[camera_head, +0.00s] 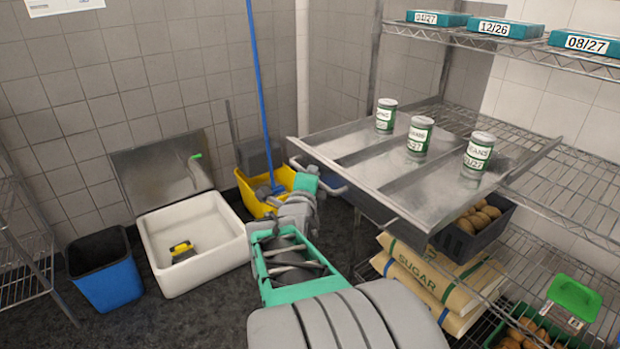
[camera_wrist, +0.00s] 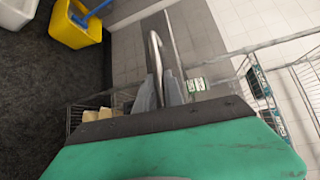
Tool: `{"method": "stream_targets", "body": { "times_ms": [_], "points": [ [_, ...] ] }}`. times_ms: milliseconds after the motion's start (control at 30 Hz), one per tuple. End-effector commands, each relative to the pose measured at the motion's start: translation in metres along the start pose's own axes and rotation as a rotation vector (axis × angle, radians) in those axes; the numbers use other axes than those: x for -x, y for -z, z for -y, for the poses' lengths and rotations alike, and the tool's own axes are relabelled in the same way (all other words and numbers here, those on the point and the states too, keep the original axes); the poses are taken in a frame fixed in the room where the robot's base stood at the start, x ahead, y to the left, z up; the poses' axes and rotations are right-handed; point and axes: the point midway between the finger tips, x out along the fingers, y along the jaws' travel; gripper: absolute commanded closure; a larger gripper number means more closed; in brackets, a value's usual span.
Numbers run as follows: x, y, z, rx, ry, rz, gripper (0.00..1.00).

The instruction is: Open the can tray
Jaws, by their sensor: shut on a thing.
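The can tray (camera_head: 345,158) is a wide metal tray with long lanes, on the wire shelf at the right. It sticks out from the shelf toward the left. Three cans with green and white labels stand upright on it: one at the back (camera_head: 386,115), one in the middle (camera_head: 419,135) and one in front (camera_head: 479,156). The tray's bar handle (camera_head: 335,189) is on its left front face. My gripper (camera_wrist: 168,90) is shut on this handle (camera_wrist: 155,50) in the wrist view. In the head view my arm partly hides the grip.
A crate of round brown items (camera_head: 480,216) and sugar sacks (camera_head: 440,285) sit below the tray. A yellow mop bucket (camera_head: 258,190), a white sink (camera_head: 190,240) and a blue bin (camera_head: 105,270) stand at left. Dark floor lies between them and my arm.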

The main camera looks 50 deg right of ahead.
Motion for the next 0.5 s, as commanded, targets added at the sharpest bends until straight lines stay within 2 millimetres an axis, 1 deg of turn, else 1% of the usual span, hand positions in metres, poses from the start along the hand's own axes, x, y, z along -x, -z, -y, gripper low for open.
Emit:
{"method": "stream_targets", "body": {
  "times_ms": [167, 200, 433, 467, 500],
  "points": [
    [0.0000, -0.0004, 0.0000, 0.001, -0.001, 0.001, 1.00],
    [0.0000, -0.0006, 0.0000, 0.001, -0.001, 0.001, 0.87],
    [0.0000, -0.0011, 0.0000, 0.001, -0.001, 0.002, 0.68],
    [0.0000, -0.0011, 0.0000, 0.001, -0.001, 0.002, 0.66],
    [0.0000, -0.0011, 0.0000, 0.001, -0.001, 0.002, 0.66]
  ]
}}
